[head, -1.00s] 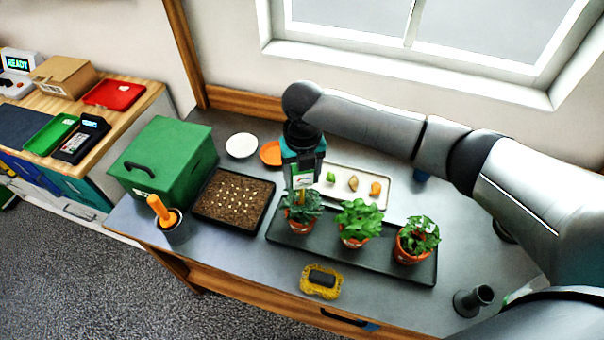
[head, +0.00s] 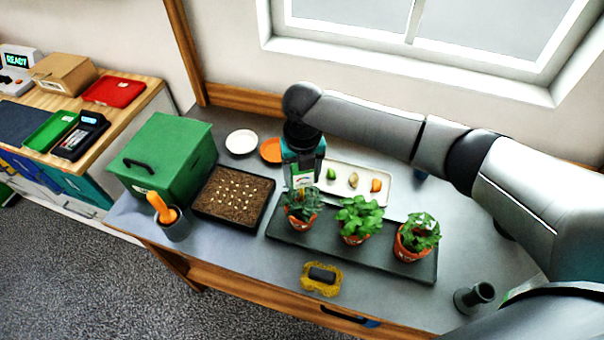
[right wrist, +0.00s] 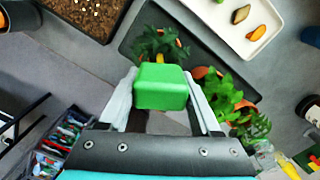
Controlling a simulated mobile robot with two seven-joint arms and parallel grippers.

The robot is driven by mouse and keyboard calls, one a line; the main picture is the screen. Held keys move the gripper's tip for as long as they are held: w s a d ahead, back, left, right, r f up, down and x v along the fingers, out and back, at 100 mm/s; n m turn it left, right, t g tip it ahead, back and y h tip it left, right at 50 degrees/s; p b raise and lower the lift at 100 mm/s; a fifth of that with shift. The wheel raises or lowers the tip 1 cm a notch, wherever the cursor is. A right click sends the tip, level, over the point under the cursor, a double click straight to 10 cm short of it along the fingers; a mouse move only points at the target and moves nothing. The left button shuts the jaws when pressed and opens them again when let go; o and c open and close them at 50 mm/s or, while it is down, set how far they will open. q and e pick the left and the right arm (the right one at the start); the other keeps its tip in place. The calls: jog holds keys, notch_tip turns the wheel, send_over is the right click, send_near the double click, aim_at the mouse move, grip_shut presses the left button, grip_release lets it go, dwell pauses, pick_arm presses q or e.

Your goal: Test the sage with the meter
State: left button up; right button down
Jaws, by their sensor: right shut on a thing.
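My right gripper (head: 303,168) is shut on the meter (head: 302,182), which stands upright above the leftmost potted plant. In the right wrist view the meter's green top (right wrist: 161,87) sits between the fingers. The meter's lower end goes down among the grey-green leaves; its tip is hidden, so I cannot tell how deep it is in the soil. This leftmost plant (head: 302,202), likely the sage, is in a terracotta pot. A broad-leaved plant (head: 360,215) and another leafy plant (head: 420,232) stand to its right. My left gripper is not in view.
The pots stand on a dark tray (head: 385,258). Behind is a white tray (head: 345,172) with several small pieces. A seed tray (head: 232,195), green box (head: 163,158) and tool cup (head: 177,228) are left. A yellow sponge-like thing (head: 321,287) lies in front.

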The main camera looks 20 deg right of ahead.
aim_at(302, 186)
jog(key=shift+f, duration=0.6)
jog(key=shift+f+b, duration=0.1)
jog(key=shift+b, duration=0.2)
jog(key=shift+f, duration=0.45)
jog(key=shift+f+b, duration=0.25)
jog(key=shift+b, duration=0.05)
dwell(0.5)
jog(key=shift+f, duration=0.6)
dwell(0.3)
jog(key=shift+f+b, duration=0.4)
jog(key=shift+b, duration=0.05)
jog(key=shift+f, duration=0.2)
